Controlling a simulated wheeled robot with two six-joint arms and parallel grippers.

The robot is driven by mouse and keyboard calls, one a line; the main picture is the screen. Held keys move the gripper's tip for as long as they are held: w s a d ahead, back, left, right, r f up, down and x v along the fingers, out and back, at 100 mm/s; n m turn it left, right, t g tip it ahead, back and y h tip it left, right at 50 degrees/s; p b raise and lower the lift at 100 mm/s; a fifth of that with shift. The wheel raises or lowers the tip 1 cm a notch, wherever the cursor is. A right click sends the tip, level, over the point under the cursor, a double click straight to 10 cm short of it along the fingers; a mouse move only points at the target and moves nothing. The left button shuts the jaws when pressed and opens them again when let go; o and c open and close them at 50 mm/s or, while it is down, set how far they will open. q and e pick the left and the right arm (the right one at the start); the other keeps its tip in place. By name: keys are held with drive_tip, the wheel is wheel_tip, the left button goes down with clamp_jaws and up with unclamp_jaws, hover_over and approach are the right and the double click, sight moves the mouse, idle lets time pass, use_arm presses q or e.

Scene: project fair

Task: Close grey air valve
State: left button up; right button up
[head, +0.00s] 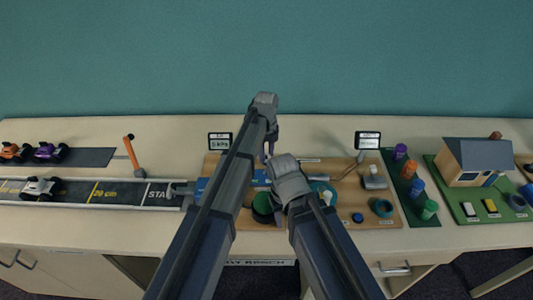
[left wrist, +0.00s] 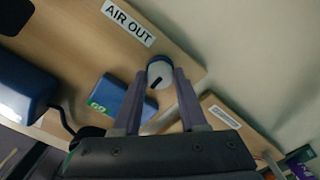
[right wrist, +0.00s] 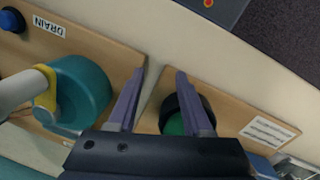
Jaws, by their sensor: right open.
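In the left wrist view, a pale grey round knob (left wrist: 160,74) with a dark mark and a blue edge sits on the wooden board near the "AIR OUT" label (left wrist: 129,21). It looks like the air valve. My left gripper (left wrist: 161,72) has its two fingers on either side of the knob, apart; I cannot tell whether they touch it. In the head view my left gripper (head: 267,157) points down at the back of the board, and my arms hide the knob. My right gripper (right wrist: 161,72) is open and empty near the board's front edge.
A blue block (left wrist: 110,98) lies beside my left fingers. A toy house (head: 478,158) is to the right, a car track (head: 110,193) to the left.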

sight(266, 156)
use_arm(q)
drive_tip(key=o, duration=0.4)
drive_tip(key=shift+r, duration=0.1)
use_arm(e)
drive_tip(key=shift+r, duration=0.15)
use_arm(q)
wheel_tip(266, 156, up, 8)
drive_tip(key=p, duration=0.8)
drive_tip(key=shift+f, duration=0.2)
use_arm(e)
wheel_tip(266, 156, up, 8)
drive_tip(key=shift+f, duration=0.25)
